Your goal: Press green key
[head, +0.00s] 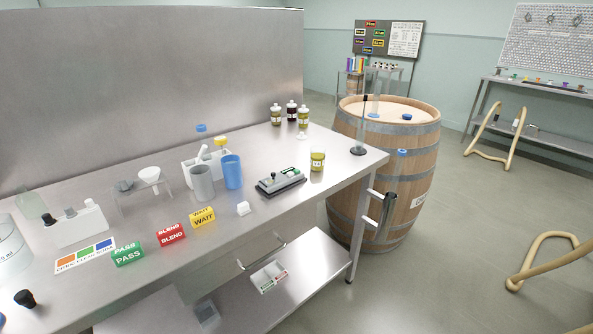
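Several green things show on the steel bench, and I cannot tell for sure which one is the key. A green block marked PASS (128,254) stands near the bench's front edge at the left. A grey device (280,182) lies farther right on the bench, with a dark lever or knob and a small greenish patch on top, too small to make out. A flat card (85,256) with orange, blue and green squares lies left of the PASS block. Neither of my grippers is in view.
A red BLEND block (171,235) and a yellow WAIT block (202,217) stand right of the PASS block. A grey cup (201,184) and a blue cup (232,172) stand behind. A wooden barrel (412,160) stands beyond the bench's right end.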

